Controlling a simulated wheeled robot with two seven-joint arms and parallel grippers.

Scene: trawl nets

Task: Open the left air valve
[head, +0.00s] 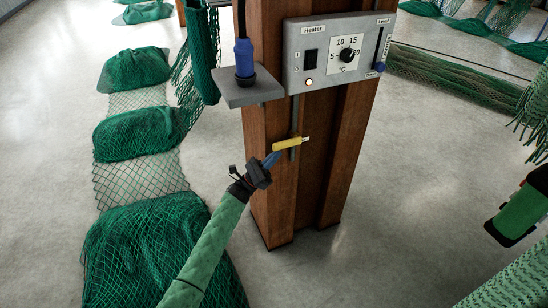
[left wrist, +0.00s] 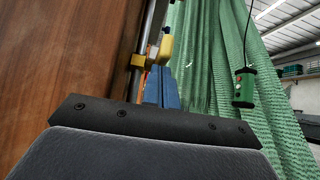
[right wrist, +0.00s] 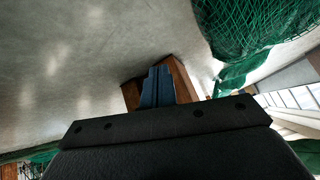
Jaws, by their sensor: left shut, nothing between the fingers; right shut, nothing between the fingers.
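A yellow valve lever (head: 290,144) sits low on a thin vertical pipe (head: 294,115) on the wooden post. It lies roughly crosswise to the pipe. In the left wrist view, the yellow lever (left wrist: 166,48) stands beside the brass-coloured fitting (left wrist: 149,61) on the pipe. My left gripper (head: 272,160) is shut and empty, with its blue fingertips just below the lever's left end; I cannot tell whether they touch it. My right gripper (right wrist: 158,76) is shut and empty in the right wrist view, with a wooden post beyond its fingers.
A grey heater box (head: 340,52) and a small shelf (head: 248,90) with a blue-bodied item (head: 244,58) are above on the wooden post (head: 270,200). Green nets (head: 140,135) lie on the left floor. A green pendant (left wrist: 243,88) hangs right in the left wrist view.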

